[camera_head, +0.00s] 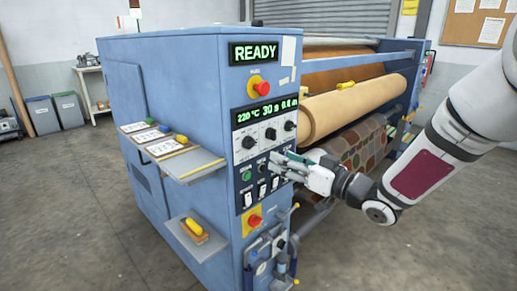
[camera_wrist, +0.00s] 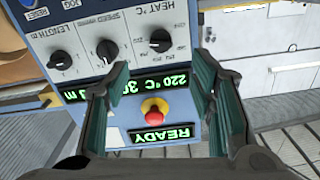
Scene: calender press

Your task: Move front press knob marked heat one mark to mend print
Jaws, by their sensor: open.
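The blue press (camera_head: 170,90) has a control panel on its front with a row of dark knobs. The heat knob (camera_head: 248,142) is the leftmost of the row in the head view. In the wrist view, which is upside down, the knob marked HEAT °C (camera_wrist: 160,41) shows a white pointer line and scale marks around it. My gripper (camera_head: 280,160) is open and empty near the panel, below and right of the heat knob. In the wrist view its fingers (camera_wrist: 161,64) stand apart on either side of the heat knob's column; contact cannot be told.
The speed knob (camera_wrist: 108,48) and length knob (camera_wrist: 62,59) sit beside the heat knob. A display (camera_head: 265,112) reads 220 °C; a READY sign (camera_head: 253,52) and red button (camera_head: 260,88) are above. A shelf (camera_head: 190,165) with cards juts out left. Patterned fabric (camera_head: 362,148) hangs right.

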